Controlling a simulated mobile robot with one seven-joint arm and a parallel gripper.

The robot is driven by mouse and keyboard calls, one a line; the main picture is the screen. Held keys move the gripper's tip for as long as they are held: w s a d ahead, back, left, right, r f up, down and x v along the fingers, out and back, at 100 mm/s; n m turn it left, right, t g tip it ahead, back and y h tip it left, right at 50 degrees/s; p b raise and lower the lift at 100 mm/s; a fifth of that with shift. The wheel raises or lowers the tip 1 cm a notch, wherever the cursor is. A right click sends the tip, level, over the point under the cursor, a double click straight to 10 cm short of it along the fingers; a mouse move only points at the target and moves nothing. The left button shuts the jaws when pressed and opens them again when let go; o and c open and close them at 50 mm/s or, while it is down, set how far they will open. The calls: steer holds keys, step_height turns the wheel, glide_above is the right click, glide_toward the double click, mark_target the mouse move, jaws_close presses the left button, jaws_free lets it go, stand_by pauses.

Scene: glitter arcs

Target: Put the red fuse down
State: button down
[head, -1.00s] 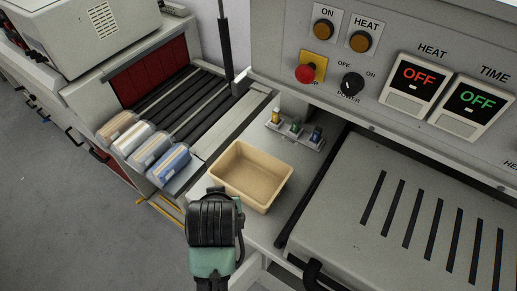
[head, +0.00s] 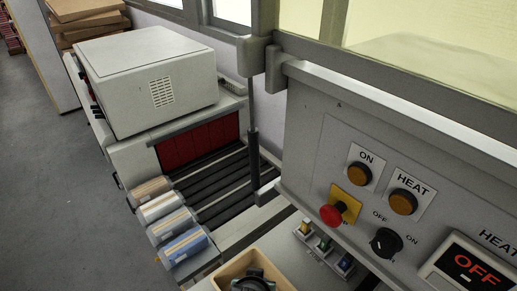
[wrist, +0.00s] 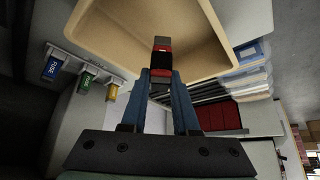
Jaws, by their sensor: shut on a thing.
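The red fuse (wrist: 161,46) shows in the wrist view between my fingertips, with red parts and a dark middle. My gripper (wrist: 161,80) is shut on it. The fuse appears in front of the tan bin (wrist: 105,28), which fills the top of the wrist view; I cannot tell its height relative to the bin. In the head view the bin (head: 222,271) is cut off by the bottom edge, and a dark part of my arm shows over it. The fuse is hidden in the head view.
A rack with yellow (head: 306,227), green (head: 325,244) and blue (head: 346,262) fuses stands right of the bin, below a control panel (head: 330,155). Several packs (head: 183,245) sit on the roller conveyor (head: 215,190) at left.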

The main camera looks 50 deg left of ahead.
steer(key=shift+f, duration=2.45)
steer(key=shift+f, duration=0.1)
steer(key=c, duration=0.7)
jaws_free()
steer(key=shift+o, duration=0.2)
steer(key=shift+r, duration=0.25)
steer(key=v, duration=1.1)
steer(key=shift+s+d+r, duration=0.2)
steer(key=shift+r, duration=0.1)
